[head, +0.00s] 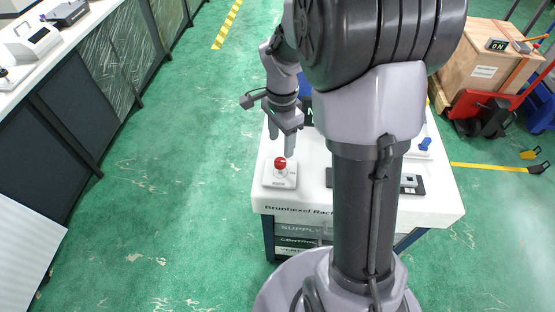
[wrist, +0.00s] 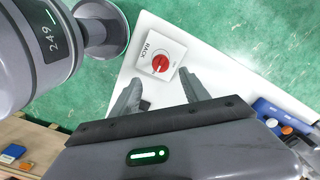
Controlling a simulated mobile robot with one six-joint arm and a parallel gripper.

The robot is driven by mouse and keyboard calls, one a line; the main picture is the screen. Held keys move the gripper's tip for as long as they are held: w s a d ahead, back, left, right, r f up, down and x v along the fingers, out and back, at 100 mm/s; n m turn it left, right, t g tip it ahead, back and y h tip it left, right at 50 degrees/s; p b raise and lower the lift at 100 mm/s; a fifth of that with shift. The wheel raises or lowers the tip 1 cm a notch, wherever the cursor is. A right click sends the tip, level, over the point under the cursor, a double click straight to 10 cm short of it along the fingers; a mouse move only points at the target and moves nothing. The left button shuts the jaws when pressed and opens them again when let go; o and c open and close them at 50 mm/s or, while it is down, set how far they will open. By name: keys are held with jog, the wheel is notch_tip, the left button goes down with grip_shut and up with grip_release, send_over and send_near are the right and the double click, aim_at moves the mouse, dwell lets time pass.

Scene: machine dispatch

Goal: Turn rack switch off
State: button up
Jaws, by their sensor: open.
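The rack switch is a red knob (head: 280,164) on a white square plate (head: 279,184) near the left front corner of the white table. In the wrist view the red knob (wrist: 159,63) sits on its white plate, lettered RACK, just beyond my fingertips. A pale mark crosses the knob; whether it reads on or off is too small to tell. My gripper (head: 284,148) hangs close above and behind the knob in the head view, pointing down. In the wrist view my gripper (wrist: 157,84) is open and empty, its fingers apart and not seen touching the switch.
The white table (head: 440,205) also bears a black panel (head: 411,185) and a blue knob (head: 425,143) at right, partly behind my arm. A wooden crate (head: 480,62) with an ON sign (head: 497,45) stands back right. Green floor left of the table is clear.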

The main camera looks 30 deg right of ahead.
aim_at(280, 161)
notch_tip(280, 161, down, 8)
jog(key=shift+a+f+b, duration=0.1)
jog(key=shift+b, duration=1.1)
grip_shut()
